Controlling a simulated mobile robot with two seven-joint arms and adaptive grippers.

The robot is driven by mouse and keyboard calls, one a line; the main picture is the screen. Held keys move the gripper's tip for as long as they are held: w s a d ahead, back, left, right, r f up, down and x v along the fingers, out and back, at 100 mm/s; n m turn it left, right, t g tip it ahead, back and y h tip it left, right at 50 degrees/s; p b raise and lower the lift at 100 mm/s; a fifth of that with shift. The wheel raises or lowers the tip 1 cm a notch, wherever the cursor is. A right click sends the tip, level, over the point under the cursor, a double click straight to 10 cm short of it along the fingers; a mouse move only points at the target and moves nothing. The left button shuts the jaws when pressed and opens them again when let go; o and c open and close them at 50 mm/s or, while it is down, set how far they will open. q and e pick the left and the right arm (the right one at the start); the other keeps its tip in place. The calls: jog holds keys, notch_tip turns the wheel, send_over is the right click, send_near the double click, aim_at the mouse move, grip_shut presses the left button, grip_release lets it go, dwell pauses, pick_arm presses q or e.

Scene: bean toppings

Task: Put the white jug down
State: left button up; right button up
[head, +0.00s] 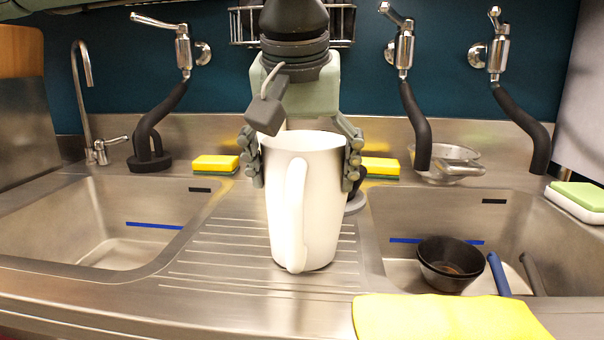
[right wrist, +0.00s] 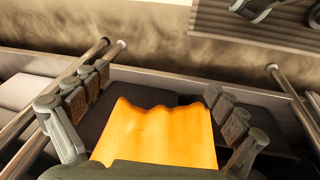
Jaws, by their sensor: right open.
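The white jug (head: 322,195) is upright over the ridged steel drainboard between two sinks, its handle facing me. Its base looks to be at the drainboard, but I cannot tell whether it bears full weight there. My left gripper (head: 303,165) comes down from behind the jug, with its fingers against both sides of the upper wall. My right gripper (right wrist: 160,105) shows only in the right wrist view. It is open, with its fingers wide apart on either side of an orange cloth-like thing (right wrist: 155,135). I cannot tell whether they touch it.
Yellow sponges (head: 215,164) lie behind the drainboard. A glass bowl (head: 455,165) stands behind the right sink, which holds dark bowls (head: 450,262) and a blue handle (head: 498,274). A yellow cloth (head: 445,318) lies at the front edge. The left sink (head: 110,225) looks empty.

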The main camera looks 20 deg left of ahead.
pick_arm(q)
jog(key=o, duration=1.7)
jog(key=shift+f, duration=0.1)
jog(key=v, duration=1.2)
jog(key=shift+s, duration=0.1)
